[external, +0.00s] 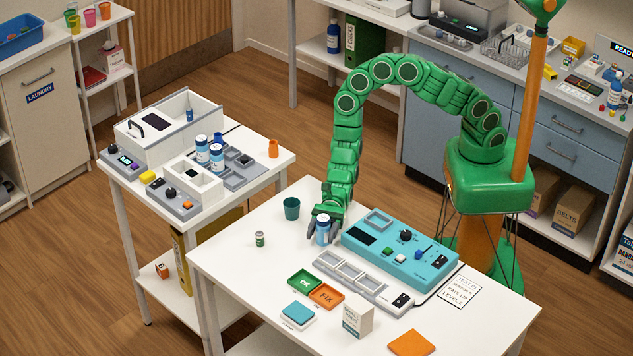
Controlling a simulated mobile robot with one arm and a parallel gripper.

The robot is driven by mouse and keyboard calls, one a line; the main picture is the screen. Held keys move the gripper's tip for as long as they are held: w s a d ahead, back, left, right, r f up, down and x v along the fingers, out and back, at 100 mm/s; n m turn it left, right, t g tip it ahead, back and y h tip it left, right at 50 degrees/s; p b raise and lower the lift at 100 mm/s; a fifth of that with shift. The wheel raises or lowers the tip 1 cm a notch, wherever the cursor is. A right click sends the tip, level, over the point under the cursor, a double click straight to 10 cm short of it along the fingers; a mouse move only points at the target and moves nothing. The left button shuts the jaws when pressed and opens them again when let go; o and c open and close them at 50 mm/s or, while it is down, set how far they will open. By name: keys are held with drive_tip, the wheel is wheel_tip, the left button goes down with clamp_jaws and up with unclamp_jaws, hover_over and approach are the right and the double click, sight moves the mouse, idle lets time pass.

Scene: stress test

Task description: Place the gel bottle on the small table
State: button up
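A white bottle with a blue band and cap (322,231) stands on the large white table, at the left end of the teal device; its label is too small to read, so I cannot tell for sure that it is the gel bottle. My gripper (325,226) points down over it, with dark fingers beside the bottle. I cannot tell whether they touch or grip it. The smaller white table (258,150) stands to the left. Two similar blue-and-white bottles (202,151) stand on it, among white and grey devices.
A teal device (400,250) and grey tray strip (362,281) lie right of the bottle. A dark green cup (291,208) and a small can (260,239) stand left. An orange cup (273,148) stands on the smaller table's right corner. A gap separates the tables.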

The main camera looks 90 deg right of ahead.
drive_tip(key=c, duration=0.9)
drive_tip(key=shift+o, duration=0.2)
drive_tip(key=shift+r, duration=0.15)
wheel_tip(320, 180, up, 9)
drive_tip(key=shift+r, duration=0.15)
drive_tip(key=shift+w+d+r, duration=0.1)
drive_tip(key=shift+d+r, duration=0.05)
drive_tip(key=shift+r, duration=0.2)
drive_tip(key=w+d+r+m+t+h, duration=0.25)
drive_tip(key=w+d+r+t, duration=0.2)
drive_tip(key=d, duration=0.35)
drive_tip(key=w+d+r+m+t+h, duration=0.25)
drive_tip(key=w+d+r, duration=0.2)
drive_tip(key=d, duration=0.35)
drive_tip(key=w+d+r+m+t+h, duration=0.1)
drive_tip(key=d+r+m+t+h, duration=0.1)
drive_tip(key=d, duration=0.8)
drive_tip(key=w+d+r+m+t+h, duration=0.2)
drive_tip(key=d+r+m+h, duration=0.2)
drive_tip(key=d, duration=0.7)
drive_tip(key=shift+d+r+t+h, duration=0.2)
drive_tip(key=shift+r+t+h, duration=0.1)
drive_tip(key=shift+r+h, duration=0.3)
